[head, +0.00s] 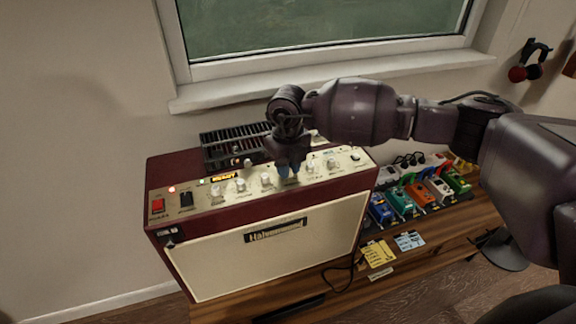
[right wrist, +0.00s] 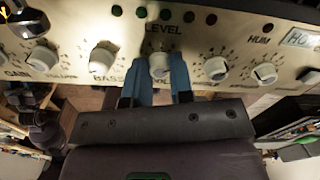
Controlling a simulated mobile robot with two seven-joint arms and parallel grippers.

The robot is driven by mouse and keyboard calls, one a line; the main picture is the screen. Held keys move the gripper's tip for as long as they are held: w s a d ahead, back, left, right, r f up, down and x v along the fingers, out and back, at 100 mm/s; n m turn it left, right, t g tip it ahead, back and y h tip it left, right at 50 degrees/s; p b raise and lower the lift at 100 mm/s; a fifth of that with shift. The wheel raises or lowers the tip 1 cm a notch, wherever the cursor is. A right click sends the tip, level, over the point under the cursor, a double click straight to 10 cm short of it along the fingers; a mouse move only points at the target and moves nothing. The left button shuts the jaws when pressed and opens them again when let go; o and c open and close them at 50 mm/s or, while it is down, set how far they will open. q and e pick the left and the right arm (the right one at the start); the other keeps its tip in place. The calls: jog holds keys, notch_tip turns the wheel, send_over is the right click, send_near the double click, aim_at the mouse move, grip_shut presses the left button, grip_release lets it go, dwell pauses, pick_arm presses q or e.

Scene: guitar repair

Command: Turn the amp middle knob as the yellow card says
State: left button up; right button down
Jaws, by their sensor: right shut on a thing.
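The amp (head: 300,225) is a dark red box with a cream front and a cream knob panel on top. My right gripper (head: 288,172) reaches down onto the middle of this panel. In the right wrist view its blue fingers (right wrist: 163,80) stand either side of a white knob (right wrist: 159,64) in the row and are shut on it. The knob's own label is mostly hidden by the fingers; its pointer cannot be read. The yellow card (head: 378,254) lies on the wooden bench right of the amp, its writing too small to read. My left gripper is out of view.
Other white knobs flank the held one, such as the bass knob (right wrist: 102,59) and another knob (right wrist: 216,68). A blue card (head: 409,240) lies beside the yellow one. Several coloured pedals (head: 417,195) stand behind them. A window sill (head: 230,95) runs behind.

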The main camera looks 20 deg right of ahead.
dwell(0.4)
jog(key=c, duration=1)
grip_release()
notch_tip(320, 180, up, 11)
jog(key=shift+b, duration=0.35)
jog(key=shift+f, duration=0.15)
